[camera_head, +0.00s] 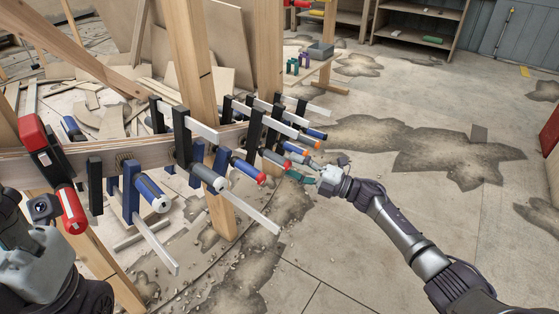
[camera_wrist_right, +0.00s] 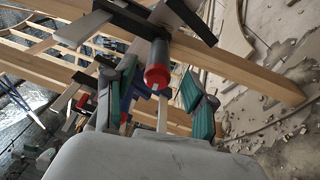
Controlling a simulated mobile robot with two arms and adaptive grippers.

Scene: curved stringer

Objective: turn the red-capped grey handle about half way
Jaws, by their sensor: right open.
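The red-capped grey handle (camera_head: 272,159) belongs to a dark bar clamp on the curved wooden stringer. In the right wrist view, its grey grip (camera_wrist_right: 159,55) ends in a red cap (camera_wrist_right: 157,77) pointing toward the camera. My right gripper (camera_head: 299,175) has teal fingers and is open just off the capped end. In the wrist view, the fingers (camera_wrist_right: 160,98) are spread to either side of the cap, with gaps visible. Part of my left arm shows at the lower left of the head view; its fingers cannot be made out.
Close by are a blue handle with a red cap (camera_head: 248,171), an orange-tipped handle (camera_head: 300,136) and several other clamps along the stringer (camera_head: 70,158). Clamp bars stick out toward the front. Wooden posts (camera_head: 190,60) stand behind. The floor (camera_head: 340,235) at the right is open.

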